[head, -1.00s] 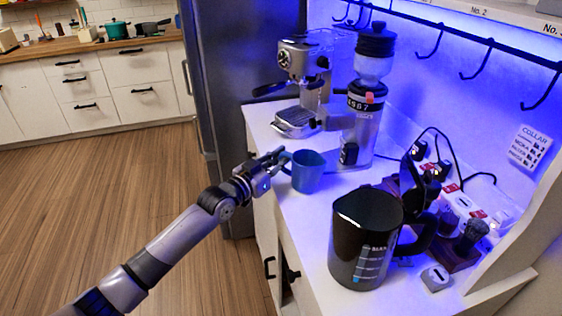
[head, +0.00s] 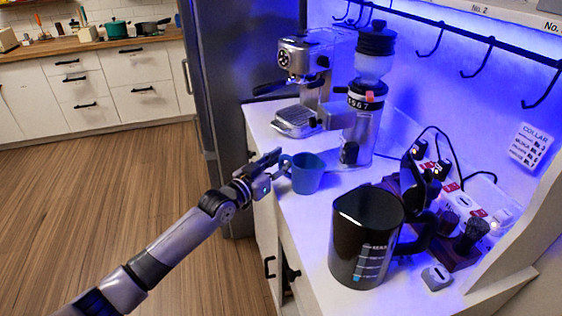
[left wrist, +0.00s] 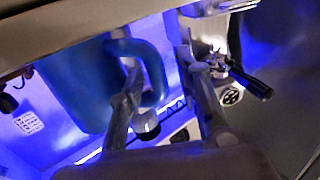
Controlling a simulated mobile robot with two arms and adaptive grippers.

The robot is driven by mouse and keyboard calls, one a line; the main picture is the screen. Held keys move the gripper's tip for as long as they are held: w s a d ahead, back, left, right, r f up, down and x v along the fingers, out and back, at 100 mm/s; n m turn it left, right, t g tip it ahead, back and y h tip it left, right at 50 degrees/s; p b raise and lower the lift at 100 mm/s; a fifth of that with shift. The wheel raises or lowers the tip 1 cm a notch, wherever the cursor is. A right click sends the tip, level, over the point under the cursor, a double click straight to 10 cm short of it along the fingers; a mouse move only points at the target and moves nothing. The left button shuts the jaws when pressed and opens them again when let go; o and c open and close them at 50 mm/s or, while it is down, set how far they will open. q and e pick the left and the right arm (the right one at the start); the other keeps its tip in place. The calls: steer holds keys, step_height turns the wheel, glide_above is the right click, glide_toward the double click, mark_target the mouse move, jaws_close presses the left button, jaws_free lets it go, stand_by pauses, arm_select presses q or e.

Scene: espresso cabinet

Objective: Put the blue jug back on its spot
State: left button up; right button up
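The blue jug (head: 308,175) is on the white counter in front of the grinder, with its handle toward my left gripper. My left gripper (head: 273,163) is at the handle, left of the jug's body. In the left wrist view the jug (left wrist: 75,88) fills the upper left. There one finger of my left gripper (left wrist: 165,75) overlaps the handle's opening and the other is outside the handle. The fingers are apart, with a gap beside the handle. Whether a finger touches the handle I cannot tell. My right gripper is not in view.
The espresso machine (head: 303,75) and the grinder (head: 364,110) stand behind the jug. A large dark pitcher (head: 362,245) stands nearer on the counter, with a power strip (head: 455,200) and small tools to its right. Black hooks (head: 476,60) hang on the wall.

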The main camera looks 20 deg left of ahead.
arm_select(q)
steer(key=shift+r, duration=0.25)
steer(key=v, duration=1.2)
steer(key=shift+b, duration=0.4)
steer(key=shift+f, duration=0.2)
